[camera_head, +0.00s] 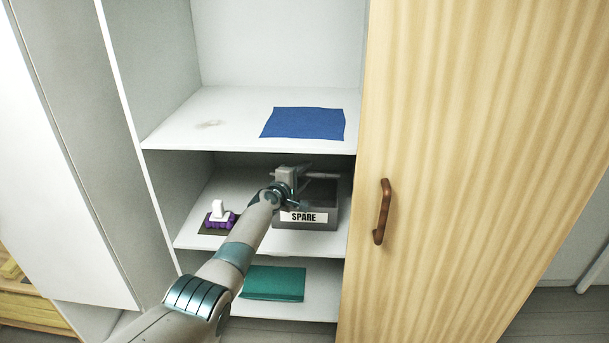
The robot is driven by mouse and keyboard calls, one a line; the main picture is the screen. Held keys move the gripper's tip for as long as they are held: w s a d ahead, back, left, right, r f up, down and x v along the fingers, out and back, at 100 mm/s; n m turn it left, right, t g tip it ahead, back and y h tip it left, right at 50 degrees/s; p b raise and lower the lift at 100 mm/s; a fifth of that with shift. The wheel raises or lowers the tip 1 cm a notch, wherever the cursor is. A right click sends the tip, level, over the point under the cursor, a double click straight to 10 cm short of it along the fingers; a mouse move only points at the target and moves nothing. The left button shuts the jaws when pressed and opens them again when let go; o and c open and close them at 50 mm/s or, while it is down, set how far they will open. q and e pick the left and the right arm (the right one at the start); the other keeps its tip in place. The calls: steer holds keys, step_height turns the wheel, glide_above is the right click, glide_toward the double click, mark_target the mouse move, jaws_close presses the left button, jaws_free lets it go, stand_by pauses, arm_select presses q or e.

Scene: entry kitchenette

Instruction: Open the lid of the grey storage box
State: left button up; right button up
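The grey storage box (322,219) stands on the middle shelf of the cabinet, with a white label reading "SPARE" on its front. My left arm comes in from the lower left and covers the box's left part. My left gripper (318,173) is over the top of the box, under the shelf above. Its fingers are small and dark against the shadow, so I cannot tell whether they are open, or whether they touch the box. The lid's position is hard to make out; a dark area shows at the top behind the front wall. My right gripper is not in view.
A white and purple object (221,215) sits on a dark mat left of the box. A blue cloth (303,123) lies on the upper shelf (190,128), close above the gripper. A green item (273,283) lies on the lower shelf. A wooden door (460,180) with a brown handle (383,212) stands right.

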arm_select(q)
steer(key=shift+s, duration=0.1)
stand_by(0.3)
steer(key=shift+s+a+r+p, duration=0.3)
steer(key=shift+s+p, duration=0.35)
steer(key=shift+p, duration=0.45)
steer(key=p+v, duration=0.2)
steer(key=v, duration=0.2)
steer(key=shift+s+a, duration=0.1)
steer(key=shift+s, duration=0.15)
steer(key=b+v, duration=0.1)
steer(key=v, duration=1)
steer(key=shift+b, duration=0.35)
steer(key=shift+s, duration=0.1)
steer(key=shift+c, duration=0.5)
